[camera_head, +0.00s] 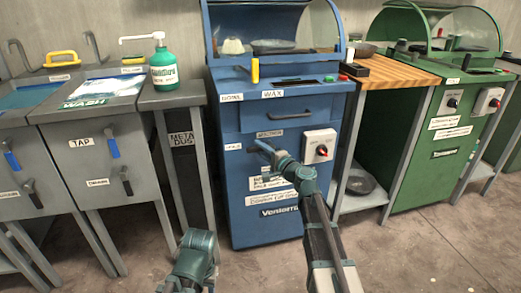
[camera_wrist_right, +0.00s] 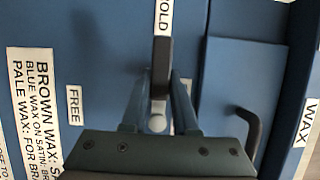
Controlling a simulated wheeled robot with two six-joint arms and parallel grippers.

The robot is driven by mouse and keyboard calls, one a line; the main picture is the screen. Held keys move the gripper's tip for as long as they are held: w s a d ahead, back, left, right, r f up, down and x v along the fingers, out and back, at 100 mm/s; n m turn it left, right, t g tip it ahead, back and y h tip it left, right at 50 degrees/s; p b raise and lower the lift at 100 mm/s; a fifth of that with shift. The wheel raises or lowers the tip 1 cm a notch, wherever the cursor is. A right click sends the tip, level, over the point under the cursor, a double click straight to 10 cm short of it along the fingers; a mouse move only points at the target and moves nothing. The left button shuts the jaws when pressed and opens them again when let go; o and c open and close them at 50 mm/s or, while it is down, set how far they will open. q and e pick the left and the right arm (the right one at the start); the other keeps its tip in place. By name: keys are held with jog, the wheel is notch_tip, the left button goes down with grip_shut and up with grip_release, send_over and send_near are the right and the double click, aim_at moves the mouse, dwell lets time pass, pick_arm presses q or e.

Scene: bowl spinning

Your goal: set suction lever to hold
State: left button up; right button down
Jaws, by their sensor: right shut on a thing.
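The suction lever (camera_wrist_right: 161,68) is a dark handle with a pale round pivot, seen in the right wrist view. It points up in that view, to the label HOLD (camera_wrist_right: 163,17). The label FREE (camera_wrist_right: 74,107) is left of the pivot. My right gripper (camera_wrist_right: 160,85) is shut on the lever, one finger on each side. In the head view, my right gripper (camera_head: 263,146) is at the front of the blue cabinet (camera_head: 240,190) and hides most of the lever. Of my left arm only a teal part shows at the bottom; its gripper is not visible.
A red-and-black rotary switch (camera_head: 319,147) is right of my right gripper. A drawer handle (camera_head: 290,115) is above it. Grey sinks (camera_head: 93,152) with levers stand left, a green machine (camera_head: 440,130) right. The floor in front is clear.

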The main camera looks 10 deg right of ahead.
jog(key=c, duration=0.7)
grip_release()
jog(key=shift+s, duration=0.1)
jog(key=v, duration=1.3)
jog(key=shift+s+d, duration=0.2)
jog(key=shift+s, duration=0.1)
jog(key=shift+a, duration=0.1)
